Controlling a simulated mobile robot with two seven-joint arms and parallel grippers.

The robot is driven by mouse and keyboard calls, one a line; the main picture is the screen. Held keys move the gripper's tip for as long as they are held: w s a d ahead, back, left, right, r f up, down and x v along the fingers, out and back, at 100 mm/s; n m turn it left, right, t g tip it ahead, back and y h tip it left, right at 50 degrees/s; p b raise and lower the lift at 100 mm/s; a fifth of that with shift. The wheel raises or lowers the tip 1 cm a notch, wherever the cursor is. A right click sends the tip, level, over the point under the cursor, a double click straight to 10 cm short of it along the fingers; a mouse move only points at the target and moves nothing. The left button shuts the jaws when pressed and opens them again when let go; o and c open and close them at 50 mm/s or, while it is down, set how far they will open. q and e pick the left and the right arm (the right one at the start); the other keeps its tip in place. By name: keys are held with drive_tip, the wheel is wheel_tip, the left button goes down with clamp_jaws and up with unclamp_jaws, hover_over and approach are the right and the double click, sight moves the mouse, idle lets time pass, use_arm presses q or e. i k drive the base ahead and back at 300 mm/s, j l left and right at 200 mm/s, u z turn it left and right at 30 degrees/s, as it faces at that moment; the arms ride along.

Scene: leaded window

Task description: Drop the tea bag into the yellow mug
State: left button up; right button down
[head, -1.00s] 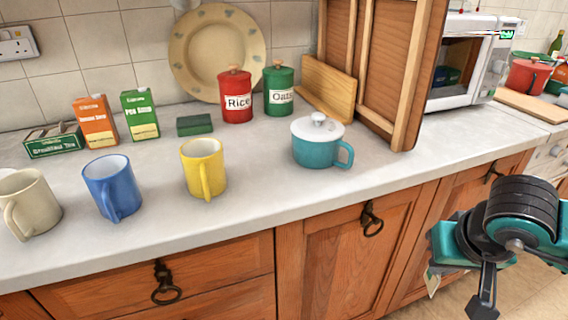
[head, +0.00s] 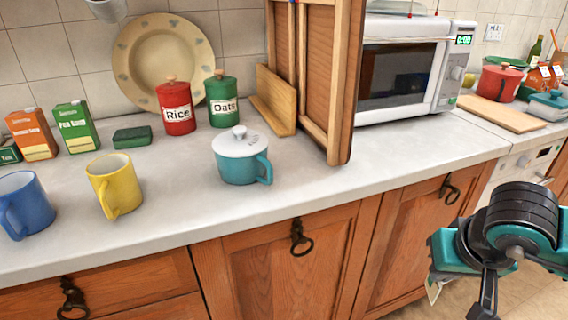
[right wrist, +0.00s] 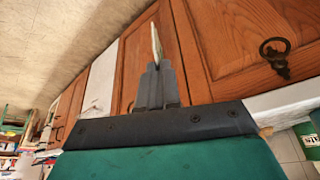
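The yellow mug (head: 117,188) stands upright on the counter at the left of the head view, its handle toward me. My right gripper (right wrist: 157,70) is shut on a thin pale flat thing that looks like the tea bag (right wrist: 157,42), seen edge-on in the right wrist view. In the head view, a pale corner of the tea bag (head: 433,291) shows below the teal gripper body, low at the right, in front of the cupboards and well away from the mug. The fingertips are hidden there. My left gripper is not in view.
A blue mug (head: 24,206) stands left of the yellow one. A lidded teal pot (head: 241,163) stands to its right. Rice (head: 176,110) and Oats (head: 223,103) canisters, a wooden rack (head: 318,75) and a microwave (head: 405,68) stand behind. The counter's front strip is clear.

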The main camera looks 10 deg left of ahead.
sight(112, 179)
drive_tip(key=i+l+u, duration=0.1)
drive_tip(key=l+u, duration=0.4)
drive_tip(key=u, duration=1.25)
